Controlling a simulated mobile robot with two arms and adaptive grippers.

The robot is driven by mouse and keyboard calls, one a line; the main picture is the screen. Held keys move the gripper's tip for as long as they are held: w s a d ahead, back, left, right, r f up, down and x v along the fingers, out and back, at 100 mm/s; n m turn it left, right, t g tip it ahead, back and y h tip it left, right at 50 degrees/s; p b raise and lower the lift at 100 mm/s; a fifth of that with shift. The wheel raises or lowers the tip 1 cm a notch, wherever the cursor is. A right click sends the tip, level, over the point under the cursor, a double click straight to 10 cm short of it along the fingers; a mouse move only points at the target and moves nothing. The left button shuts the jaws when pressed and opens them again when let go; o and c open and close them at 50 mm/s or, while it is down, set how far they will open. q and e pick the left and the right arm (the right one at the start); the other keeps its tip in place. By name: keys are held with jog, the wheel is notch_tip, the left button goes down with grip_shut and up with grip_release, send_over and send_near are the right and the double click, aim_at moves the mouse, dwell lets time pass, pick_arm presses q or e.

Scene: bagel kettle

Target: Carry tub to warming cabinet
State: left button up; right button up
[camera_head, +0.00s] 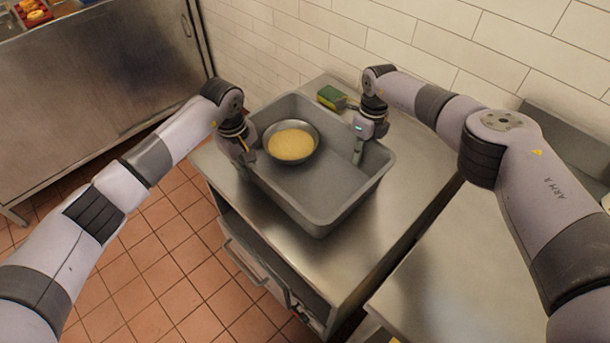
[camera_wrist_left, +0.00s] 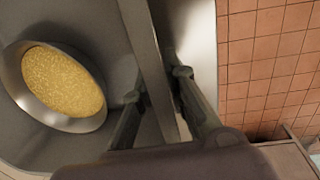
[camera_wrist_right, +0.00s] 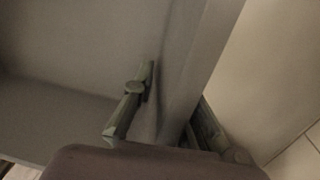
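A grey rectangular tub (camera_head: 318,222) sits on a steel counter. In it stands a round metal bowl (camera_head: 292,163) of yellow grains; the bowl also shows in the left wrist view (camera_wrist_left: 65,88). My left gripper (camera_head: 245,150) straddles the tub's left wall, one finger inside and one outside. In the left wrist view a narrow gap shows between rim and outer finger. My right gripper (camera_head: 358,150) straddles the right wall near the back. In the right wrist view its inner finger lies close to the wall; the outer finger is partly hidden, so contact cannot be told.
A green and yellow sponge (camera_head: 331,97) lies behind the tub by the tiled wall. A steel cabinet (camera_head: 110,85) stands at the left across red floor tiles. A second steel counter (camera_head: 450,280) adjoins at the right. The warming cabinet cannot be identified for certain.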

pick_arm(q)
jog(key=shift+o, duration=1)
pick_arm(e)
jog(key=shift+o, duration=1)
pick_arm(q)
jog(key=shift+w, duration=0.1)
jog(key=r, duration=1.1)
jog(key=shift+s+a+r, duration=0.25)
jog(key=shift+s+a, duration=0.05)
jog(key=shift+s, duration=0.05)
jog(key=shift+r, duration=0.2)
pick_arm(e)
jog(key=shift+r, duration=0.15)
jog(key=r, duration=1.1)
jog(key=shift+w+d+r, duration=0.3)
jog(key=shift+w, duration=0.05)
